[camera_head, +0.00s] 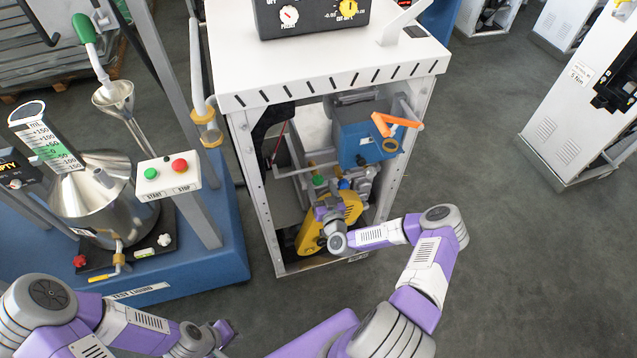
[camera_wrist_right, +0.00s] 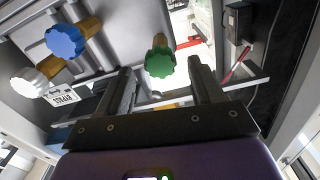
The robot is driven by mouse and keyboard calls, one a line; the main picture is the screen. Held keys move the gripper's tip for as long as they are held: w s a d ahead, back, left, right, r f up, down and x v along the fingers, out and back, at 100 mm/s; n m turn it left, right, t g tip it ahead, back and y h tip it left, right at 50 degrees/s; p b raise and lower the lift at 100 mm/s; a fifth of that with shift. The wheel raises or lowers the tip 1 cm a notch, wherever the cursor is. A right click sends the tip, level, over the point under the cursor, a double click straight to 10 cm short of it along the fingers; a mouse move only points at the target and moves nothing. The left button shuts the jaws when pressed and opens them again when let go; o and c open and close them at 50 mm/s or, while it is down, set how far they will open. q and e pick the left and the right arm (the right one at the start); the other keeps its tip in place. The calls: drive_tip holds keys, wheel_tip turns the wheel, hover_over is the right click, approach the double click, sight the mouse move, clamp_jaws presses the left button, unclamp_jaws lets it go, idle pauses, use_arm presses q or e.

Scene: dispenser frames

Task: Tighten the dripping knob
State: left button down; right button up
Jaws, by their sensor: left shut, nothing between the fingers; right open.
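In the right wrist view a green knob (camera_wrist_right: 160,60), a blue knob (camera_wrist_right: 66,40) and a white knob (camera_wrist_right: 29,82) sit on brass stems. The green knob lies in line with the gap between the open fingers of my right gripper (camera_wrist_right: 160,72), at or just beyond the tips; I cannot tell if they touch. In the head view the green knob (camera_head: 318,180) and the blue knob (camera_head: 344,184) show inside the white cabinet (camera_head: 330,88), with my right gripper (camera_head: 322,204) beside them. My left gripper (camera_head: 226,329) is shut and empty at the bottom. No drip is discernible.
A blue box with an orange handle (camera_head: 383,124) hangs above the knobs. A yellow part (camera_head: 350,208) lies low in the cabinet. A blue test-liquid stand (camera_head: 222,262) with a funnel tank (camera_head: 95,200) stands left.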

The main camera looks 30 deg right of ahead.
sight(319, 183)
drive_tip(key=shift+b+x, duration=0.3)
drive_tip(key=shift+x, duration=1.45)
drive_tip(key=shift+c, duration=0.2)
drive_tip(key=c, duration=1)
drive_tip(key=shift+a+m, duration=0.1)
drive_tip(key=shift+m, duration=0.2)
drive_tip(key=shift+m+b, duration=0.9)
drive_tip(key=shift+m, duration=1.7)
